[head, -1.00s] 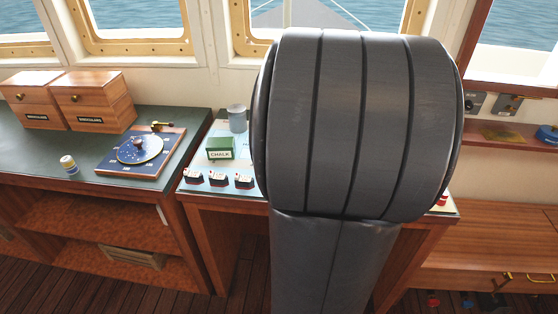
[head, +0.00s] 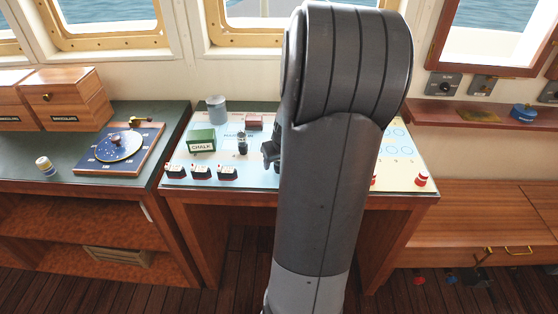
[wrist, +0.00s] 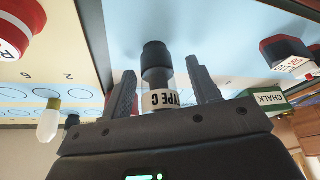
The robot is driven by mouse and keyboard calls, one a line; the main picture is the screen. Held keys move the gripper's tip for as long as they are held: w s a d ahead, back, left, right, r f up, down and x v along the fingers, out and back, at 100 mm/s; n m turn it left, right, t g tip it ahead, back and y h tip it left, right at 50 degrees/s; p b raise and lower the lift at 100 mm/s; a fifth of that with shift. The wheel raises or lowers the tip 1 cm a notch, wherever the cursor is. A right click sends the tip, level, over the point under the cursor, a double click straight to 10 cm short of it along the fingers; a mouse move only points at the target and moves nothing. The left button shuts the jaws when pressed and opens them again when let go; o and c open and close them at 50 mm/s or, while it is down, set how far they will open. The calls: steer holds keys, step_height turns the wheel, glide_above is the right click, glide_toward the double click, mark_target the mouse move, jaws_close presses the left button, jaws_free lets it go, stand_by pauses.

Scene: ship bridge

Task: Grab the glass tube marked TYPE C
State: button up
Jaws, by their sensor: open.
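The glass tube marked TYPE C shows in the wrist view (wrist: 160,100), with a black end against the pale blue board and its white label close to my gripper. My gripper (wrist: 161,74) is open, with one finger on each side of the tube. A gap shows between the tube and each finger. In the head view a small dark upright piece (head: 242,145), probably this tube, stands on the board just left of my gripper (head: 266,153). My arm hides part of the board there.
A green CHALK box (head: 201,140), a grey cylinder (head: 216,109) and a dark red box (head: 254,122) stand near the tube. Several black-and-red pieces line the board's front edge. A red-and-white piece (head: 421,179) stands at its right corner.

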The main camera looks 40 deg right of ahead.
steer(key=shift+f, duration=0.1)
steer(key=c, duration=1)
steer(key=shift+c, duration=0.2)
